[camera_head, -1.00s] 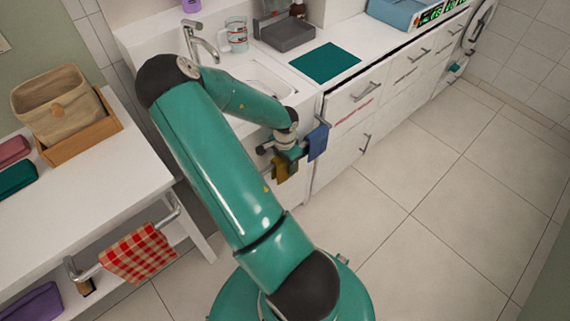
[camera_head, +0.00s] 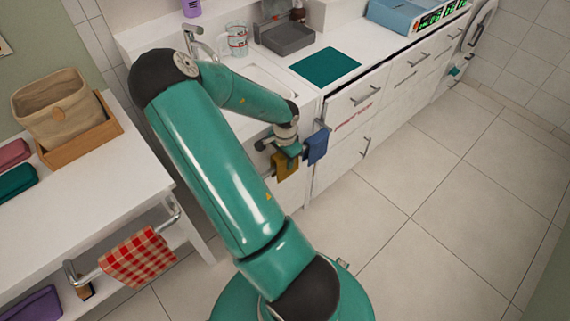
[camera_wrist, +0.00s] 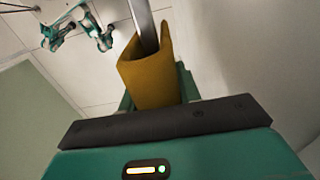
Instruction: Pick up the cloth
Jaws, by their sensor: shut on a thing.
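A mustard-yellow cloth (camera_head: 286,168) hangs on the metal rail at the front of the sink cabinet. In the wrist view the mustard cloth (camera_wrist: 150,80) is folded over the rail (camera_wrist: 146,25) and sits between my fingers. My gripper (camera_head: 290,151) is at the upper part of this cloth and is shut on it. The green fingers are mostly hidden behind the cloth and the dark gripper body. A blue cloth (camera_head: 316,146) hangs just right of my gripper. A red-and-white checked cloth (camera_head: 137,259) hangs on the left table's rail (camera_head: 85,275).
The sink counter (camera_head: 300,60) holds a glass cup (camera_head: 238,42), a grey tray (camera_head: 285,37) and a teal mat (camera_head: 325,66). A white table (camera_head: 90,195) with a woven basket (camera_head: 55,105) stands at left. The tiled floor (camera_head: 430,220) at right is clear.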

